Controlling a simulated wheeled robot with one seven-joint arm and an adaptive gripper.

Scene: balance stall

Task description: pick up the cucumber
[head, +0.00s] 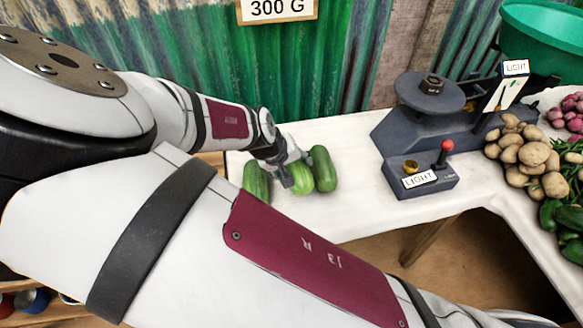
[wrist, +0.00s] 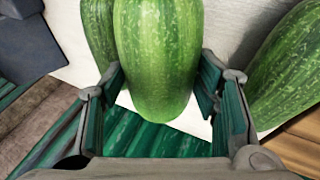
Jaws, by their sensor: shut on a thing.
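Three green cucumbers are together on the white cloth of the table. The middle cucumber (head: 301,178) is between the fingers of my gripper (head: 286,172), which is shut on it. In the wrist view this cucumber (wrist: 158,50) fills the space between the two fingers of my gripper (wrist: 161,88). I cannot tell whether it is off the cloth. The right cucumber (head: 323,168) is close beside it and shows partly hidden behind it in the wrist view (wrist: 98,28). The left cucumber (head: 257,181) stands apart on the other side of my gripper and shows at the wrist view's right (wrist: 288,72).
A dark balance scale (head: 430,125) with a red-knobbed box (head: 428,180) stands to the right. Potatoes (head: 530,160), red onions (head: 569,113) and a green bowl (head: 548,40) are farther right. A green corrugated wall (head: 210,55) is behind. Cloth between cucumbers and scale is clear.

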